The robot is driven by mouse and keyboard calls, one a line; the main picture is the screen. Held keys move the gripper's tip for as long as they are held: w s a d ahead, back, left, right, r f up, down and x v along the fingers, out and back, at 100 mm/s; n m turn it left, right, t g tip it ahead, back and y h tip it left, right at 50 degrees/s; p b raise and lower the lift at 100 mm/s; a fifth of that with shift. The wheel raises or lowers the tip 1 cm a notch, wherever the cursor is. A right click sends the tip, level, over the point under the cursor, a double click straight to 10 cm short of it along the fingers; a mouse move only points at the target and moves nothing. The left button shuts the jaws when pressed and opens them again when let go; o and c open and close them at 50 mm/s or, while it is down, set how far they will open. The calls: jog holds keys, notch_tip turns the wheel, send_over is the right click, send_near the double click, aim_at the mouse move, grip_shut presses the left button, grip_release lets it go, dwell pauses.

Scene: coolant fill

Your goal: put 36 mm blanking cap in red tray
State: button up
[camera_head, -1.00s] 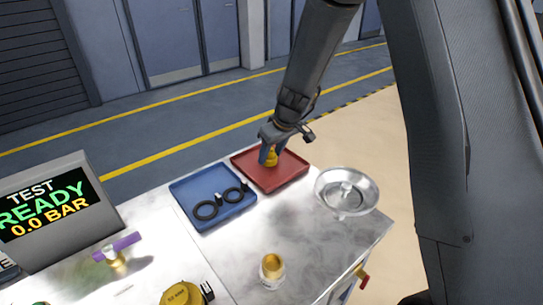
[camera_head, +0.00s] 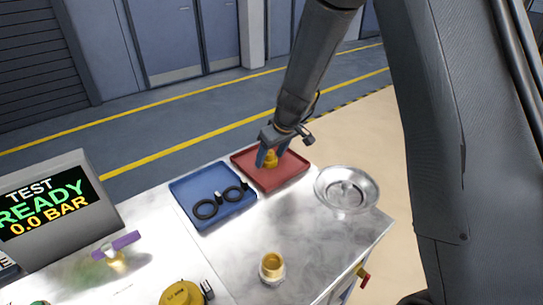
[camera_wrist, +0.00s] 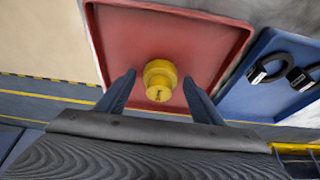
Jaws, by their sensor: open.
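The yellow blanking cap (camera_head: 271,159) rests in the red tray (camera_head: 284,177) at the back of the table. In the wrist view the cap (camera_wrist: 159,80) stands on the floor of the red tray (camera_wrist: 209,45), close to the tray's near edge, with a small dark label that I cannot read. My gripper (camera_head: 272,157) is over the tray; in the wrist view its blue fingers are spread on either side of the cap, with a gap on both sides. My gripper is open and holds nothing.
A blue tray (camera_head: 183,192) with black rings sits left of the red tray. A metal bowl (camera_head: 347,188) is at the right. A brass fitting (camera_head: 272,268), another yellow cap (camera_head: 182,294), a purple-handled valve (camera_head: 117,244) and a test display (camera_head: 48,206) stand nearer.

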jog(key=shift+d+r, duration=0.1)
jog(key=shift+r, duration=0.4)
jog(key=b+v, duration=0.1)
jog(key=v, duration=1)
jog(key=shift+s+b, duration=0.15)
jog(key=shift+b, duration=0.25)
jog(key=shift+d+r, duration=0.1)
